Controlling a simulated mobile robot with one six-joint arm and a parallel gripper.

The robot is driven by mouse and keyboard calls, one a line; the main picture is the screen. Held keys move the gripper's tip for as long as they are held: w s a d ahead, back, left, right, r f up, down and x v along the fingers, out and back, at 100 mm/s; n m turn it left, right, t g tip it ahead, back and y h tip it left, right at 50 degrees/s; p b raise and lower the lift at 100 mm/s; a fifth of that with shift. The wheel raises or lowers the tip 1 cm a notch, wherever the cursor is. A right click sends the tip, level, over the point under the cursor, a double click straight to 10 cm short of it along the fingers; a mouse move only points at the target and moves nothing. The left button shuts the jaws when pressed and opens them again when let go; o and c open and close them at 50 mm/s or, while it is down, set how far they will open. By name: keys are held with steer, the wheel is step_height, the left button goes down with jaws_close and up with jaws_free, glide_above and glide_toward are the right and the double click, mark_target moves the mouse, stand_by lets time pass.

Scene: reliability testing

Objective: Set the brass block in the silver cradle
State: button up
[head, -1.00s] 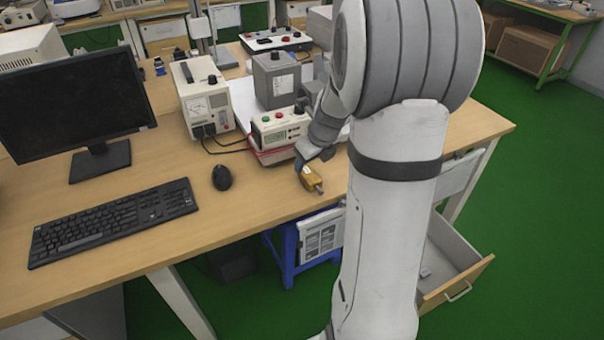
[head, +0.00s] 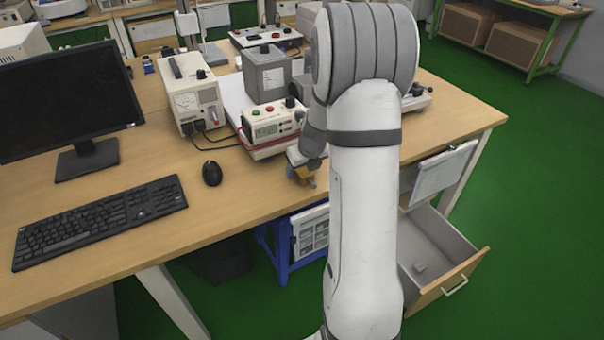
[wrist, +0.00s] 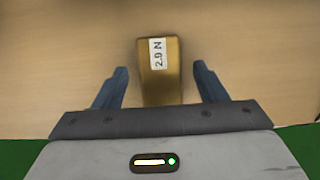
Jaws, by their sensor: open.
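The brass block (wrist: 160,80) lies on the wooden tabletop near its front edge, with a white "2.9 N" label on top. It also shows in the head view (head: 309,181), partly hidden by my gripper. My gripper (wrist: 160,70) is open, with one finger on each side of the block and a visible gap on both sides. In the head view my gripper (head: 300,164) is low at the table's front edge. I cannot make out the silver cradle for sure; a grey metallic device (head: 418,98) stands right of my arm, partly hidden by it.
A cream meter box (head: 272,122) with leads stands just behind my gripper, with a grey box (head: 267,75) behind it. A mouse (head: 212,173), keyboard (head: 100,220) and monitor (head: 65,100) are left. An open drawer (head: 440,262) juts out below right.

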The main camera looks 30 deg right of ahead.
steer(key=shift+c, duration=0.2)
steer(key=c, duration=1.4)
steer(key=shift+r, duration=0.1)
